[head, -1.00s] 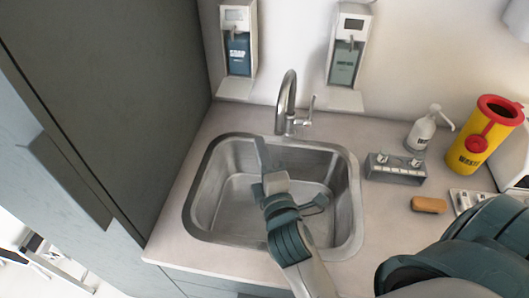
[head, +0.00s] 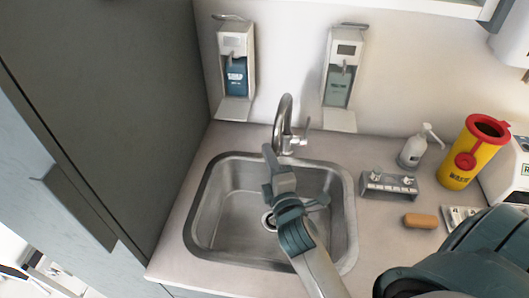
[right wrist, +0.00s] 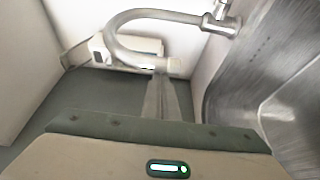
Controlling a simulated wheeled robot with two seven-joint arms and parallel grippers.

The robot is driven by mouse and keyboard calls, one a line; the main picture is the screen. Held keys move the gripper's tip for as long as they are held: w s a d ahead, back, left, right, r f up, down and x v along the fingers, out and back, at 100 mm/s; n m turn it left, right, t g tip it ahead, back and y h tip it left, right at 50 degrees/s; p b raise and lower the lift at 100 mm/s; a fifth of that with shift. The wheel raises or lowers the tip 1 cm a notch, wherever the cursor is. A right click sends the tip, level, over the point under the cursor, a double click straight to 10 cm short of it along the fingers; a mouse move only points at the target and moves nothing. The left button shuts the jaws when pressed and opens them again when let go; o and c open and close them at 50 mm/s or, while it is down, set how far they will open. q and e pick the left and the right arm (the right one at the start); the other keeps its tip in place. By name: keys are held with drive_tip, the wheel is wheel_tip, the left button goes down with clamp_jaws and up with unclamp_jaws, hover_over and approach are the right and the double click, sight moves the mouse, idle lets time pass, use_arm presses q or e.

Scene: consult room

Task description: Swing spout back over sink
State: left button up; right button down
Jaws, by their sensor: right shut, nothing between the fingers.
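The chrome tap spout (head: 284,112) stands behind the sink (head: 215,245) and arches toward me, its outlet near the back rim. In the right wrist view the spout (right wrist: 125,20) curves across the top, its outlet end just above the fingers. My right gripper (head: 269,153) is over the back part of the basin, shut and empty, fingertips close beside the spout's outlet. I cannot tell whether they touch. In the right wrist view the right gripper's fingers (right wrist: 161,95) look blurred. The tap's side lever (head: 306,131) is to the right. My left gripper is not in view.
Two wall dispensers (head: 237,68) (head: 342,75) hang behind the tap. Right of the sink are a metal rack (head: 388,187), a pump bottle (head: 412,151), a brown block (head: 420,221) and a yellow sharps bin (head: 477,152). A tall dark cabinet (head: 110,110) closes the left side.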

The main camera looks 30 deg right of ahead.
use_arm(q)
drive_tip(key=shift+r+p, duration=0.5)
use_arm(e)
drive_tip(key=shift+s+d, duration=0.85)
drive_tip(key=shift+d, duration=0.05)
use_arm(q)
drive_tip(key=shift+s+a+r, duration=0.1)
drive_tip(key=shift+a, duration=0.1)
use_arm(e)
drive_tip(key=shift+w+a, duration=0.1)
drive_tip(key=shift+w, duration=0.05)
